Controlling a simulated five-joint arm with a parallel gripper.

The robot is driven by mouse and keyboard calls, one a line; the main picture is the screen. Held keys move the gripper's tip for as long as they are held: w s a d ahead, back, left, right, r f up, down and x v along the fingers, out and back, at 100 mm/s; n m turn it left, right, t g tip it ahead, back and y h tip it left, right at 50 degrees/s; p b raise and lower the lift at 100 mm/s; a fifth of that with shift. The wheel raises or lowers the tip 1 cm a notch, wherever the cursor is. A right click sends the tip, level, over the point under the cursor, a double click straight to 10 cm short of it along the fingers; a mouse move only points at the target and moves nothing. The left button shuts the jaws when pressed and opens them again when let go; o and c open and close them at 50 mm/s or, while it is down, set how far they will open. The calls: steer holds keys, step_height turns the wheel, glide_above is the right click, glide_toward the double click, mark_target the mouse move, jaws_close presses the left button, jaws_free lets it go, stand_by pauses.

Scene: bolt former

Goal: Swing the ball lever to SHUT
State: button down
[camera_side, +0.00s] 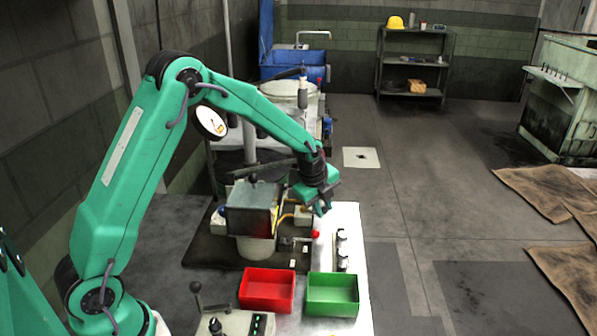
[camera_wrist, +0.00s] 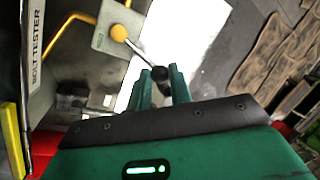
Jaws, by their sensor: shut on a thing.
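In the wrist view the ball lever is a thin metal rod (camera_wrist: 137,53) running from a yellow round hub (camera_wrist: 119,33) to a dark ball knob (camera_wrist: 160,75). The hub sits on a pale grey plate (camera_wrist: 104,42) with a small green mark whose wording I cannot read. My gripper (camera_wrist: 162,77) has its two green fingers on either side of the knob, shut on it. In the side view my gripper (camera_side: 322,206) is low over the right of the machine, and the lever cannot be made out there.
A grey box-shaped machine (camera_side: 250,220) stands left of my gripper. A small red ball (camera_side: 315,234) shows just below the gripper. A red bin (camera_side: 267,290) and a green bin (camera_side: 333,294) stand at the front. Yellow tubing (camera_wrist: 75,18) runs beside the plate.

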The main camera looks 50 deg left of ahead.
steer(key=shift+s+a+f, duration=0.1)
steer(key=shift+a, duration=0.05)
steer(key=c, duration=1.3)
jaws_free()
steer(key=shift+r, duration=0.2)
steer(key=shift+s+r, duration=0.1)
steer(key=shift+r, duration=0.4)
steer(key=shift+v, duration=3.2)
